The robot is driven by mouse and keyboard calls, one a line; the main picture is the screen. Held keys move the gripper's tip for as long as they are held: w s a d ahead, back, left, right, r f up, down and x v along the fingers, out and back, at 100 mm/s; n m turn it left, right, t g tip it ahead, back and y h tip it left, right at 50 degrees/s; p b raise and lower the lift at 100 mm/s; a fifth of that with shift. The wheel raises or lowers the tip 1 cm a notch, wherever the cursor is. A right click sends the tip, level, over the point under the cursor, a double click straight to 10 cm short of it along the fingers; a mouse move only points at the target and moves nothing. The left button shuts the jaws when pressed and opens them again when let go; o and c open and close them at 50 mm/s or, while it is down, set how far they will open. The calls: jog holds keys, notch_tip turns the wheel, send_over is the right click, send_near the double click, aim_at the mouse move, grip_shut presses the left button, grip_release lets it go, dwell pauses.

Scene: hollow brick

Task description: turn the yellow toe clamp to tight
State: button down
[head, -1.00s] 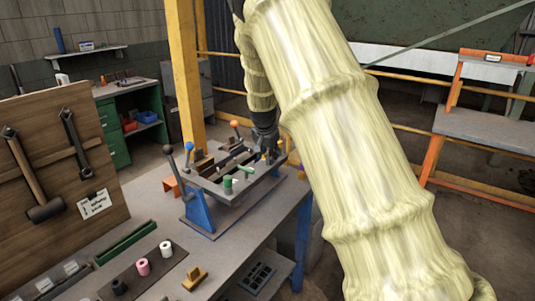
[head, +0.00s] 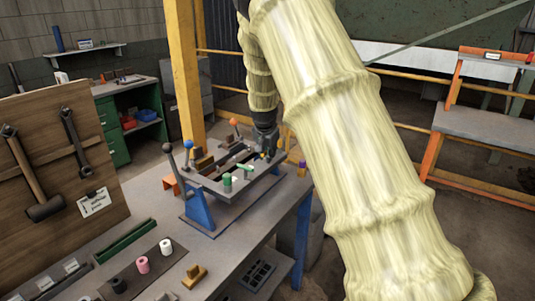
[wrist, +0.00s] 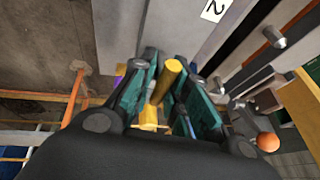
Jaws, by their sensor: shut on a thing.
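The yellow toe clamp shows in the wrist view as a yellow round bar (wrist: 171,74) between my fingers, with a yellow block at its lower end. My gripper (wrist: 163,90) has teal finger pads on both sides of the bar and is shut on it. In the head view my gripper (head: 268,147) reaches down at the far right end of the fixture (head: 225,192) on the bench. Only a small yellow spot of the clamp shows there, and its turn angle cannot be told.
Levers with blue (head: 187,146), dark (head: 167,148) and orange (head: 234,122) balls stand around the fixture. Green pieces (head: 227,179) sit on it. In the wrist view an orange ball (wrist: 268,142) is right of my gripper. A yellow post (head: 182,70) rises behind the bench.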

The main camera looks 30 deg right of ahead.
jog(key=n+y, duration=0.1)
jog(key=n, duration=0.1)
jog(key=n+t+y, duration=0.1)
jog(key=n, duration=0.2)
jog(key=shift+w+r+p, duration=0.1)
jog(key=shift+r+p, duration=0.1)
jog(key=shift+p, duration=0.15)
jog(key=n+y+p, duration=0.1)
jog(key=n, duration=0.3)
jog(key=shift+d+y, duration=0.15)
jog(key=shift+y, duration=0.25)
jog(key=n+y, duration=0.1)
jog(key=n, duration=0.3)
jog(key=shift+n+y, duration=0.3)
jog(key=shift+y, duration=0.1)
jog(key=shift+f+n+g+y, duration=0.1)
jog(key=shift+n+g+y, duration=0.25)
jog(key=shift+n, duration=0.65)
jog(key=shift+f+n+g+y, duration=0.1)
jog(key=shift+n+g+y, duration=0.2)
jog(key=shift+n, duration=0.7)
jog(key=c, duration=1.5)
grip_release()
jog(key=shift+o, duration=0.3)
